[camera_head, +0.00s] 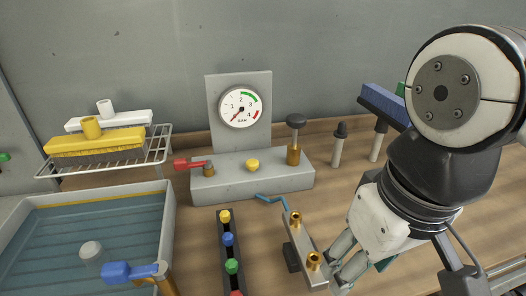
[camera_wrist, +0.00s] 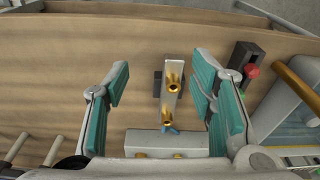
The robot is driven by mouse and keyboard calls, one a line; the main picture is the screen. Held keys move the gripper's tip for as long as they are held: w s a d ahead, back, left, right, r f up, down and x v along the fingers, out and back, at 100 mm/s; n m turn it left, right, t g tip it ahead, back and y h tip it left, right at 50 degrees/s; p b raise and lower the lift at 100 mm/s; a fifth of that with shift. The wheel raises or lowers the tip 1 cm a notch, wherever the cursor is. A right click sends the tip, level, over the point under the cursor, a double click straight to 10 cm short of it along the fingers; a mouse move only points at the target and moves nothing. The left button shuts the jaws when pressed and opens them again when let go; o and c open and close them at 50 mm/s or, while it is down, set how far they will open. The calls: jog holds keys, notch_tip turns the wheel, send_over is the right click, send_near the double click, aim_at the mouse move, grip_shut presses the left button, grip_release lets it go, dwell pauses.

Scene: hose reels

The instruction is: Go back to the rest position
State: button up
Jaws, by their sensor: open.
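My gripper (camera_head: 345,262) is at the lower right in the head view, beside the grey bar with two brass fittings (camera_head: 303,248). In the wrist view my gripper (camera_wrist: 165,85) is open, with teal-padded fingers spread wide and nothing held. The bar (camera_wrist: 172,105) shows in the gap between the fingers, apart from both pads. How high the fingers are above the table is hard to tell. My arm hides part of the table on the right.
A grey gauge block (camera_head: 265,182) with red, yellow and black controls stands behind. A water basin (camera_head: 168,215), wire rack (camera_head: 160,152) with brushes and a dark rail (camera_head: 222,252) of coloured caps are on the left. A blue brush (camera_head: 383,103) and upright posts stand near my arm.

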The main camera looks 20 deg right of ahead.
dwell(0.4)
notch_tip(320, 180, up, 14)
jog(key=t+p, duration=0.2)
jog(key=p, duration=1)
jog(key=shift+d+r+t+p, duration=0.15)
jog(key=shift+t+p, duration=0.15)
jog(key=shift+p, duration=0.05)
jog(key=shift+w, duration=0.1)
